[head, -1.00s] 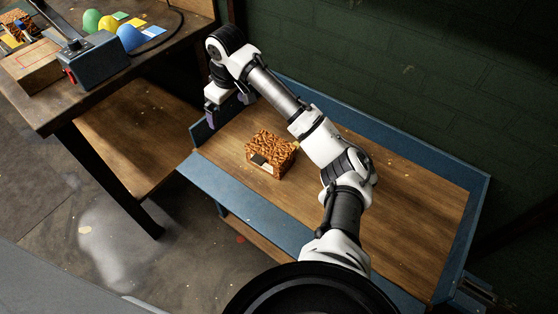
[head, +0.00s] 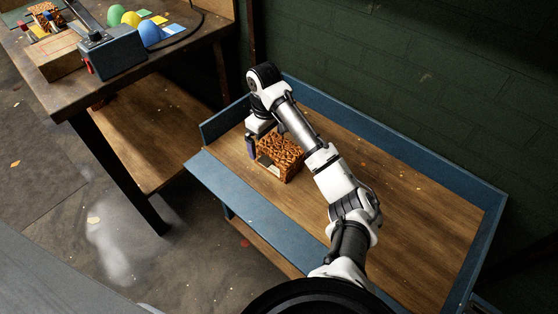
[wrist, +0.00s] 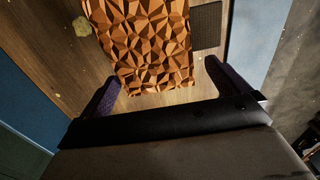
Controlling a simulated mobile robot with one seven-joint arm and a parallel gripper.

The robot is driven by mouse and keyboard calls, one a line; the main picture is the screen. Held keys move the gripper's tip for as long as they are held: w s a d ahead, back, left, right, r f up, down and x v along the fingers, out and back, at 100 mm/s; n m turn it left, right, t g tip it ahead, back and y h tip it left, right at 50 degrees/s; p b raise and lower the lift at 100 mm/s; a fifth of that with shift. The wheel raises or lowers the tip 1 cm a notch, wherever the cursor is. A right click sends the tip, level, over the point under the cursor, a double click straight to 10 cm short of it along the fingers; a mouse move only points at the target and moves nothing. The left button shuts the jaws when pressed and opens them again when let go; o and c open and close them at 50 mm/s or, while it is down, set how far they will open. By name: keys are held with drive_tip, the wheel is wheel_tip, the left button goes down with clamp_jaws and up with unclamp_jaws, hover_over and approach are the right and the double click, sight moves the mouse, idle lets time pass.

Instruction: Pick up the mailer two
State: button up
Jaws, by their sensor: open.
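The mailer, a box with an orange-brown faceted pattern (head: 284,158), sits on the wooden top of the blue-edged cart. It also fills the upper middle of the wrist view (wrist: 150,45). A dark patch and a pale label show on its near side in the head view. My gripper (head: 251,148) is low at the box's left end, and part of it is hidden behind my arm. In the wrist view my gripper (wrist: 162,78) is open, with one dark finger on each side of the box's near end. I cannot tell whether either finger touches it.
The cart's blue rim (head: 245,207) surrounds the wooden surface (head: 410,210), which is clear to the right. A workbench at the left holds a blue-grey device (head: 110,52), coloured domes (head: 131,20) and another orange patterned item (head: 44,10). A green wall stands behind.

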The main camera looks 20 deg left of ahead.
drive_tip(key=shift+w+d+f+b, duration=0.1)
drive_tip(key=shift+f+b, duration=0.05)
drive_tip(key=shift+f, duration=1.15)
drive_tip(key=shift+w+f+b, duration=0.1)
drive_tip(key=shift+f+b, duration=0.05)
drive_tip(key=shift+f, duration=1.1)
drive_tip(key=shift+c, duration=0.3)
drive_tip(key=c, duration=0.9)
drive_tip(key=shift+r, duration=0.1)
drive_tip(key=shift+c, duration=0.2)
wheel_tip(320, 180, up, 20)
drive_tip(key=p, duration=0.3)
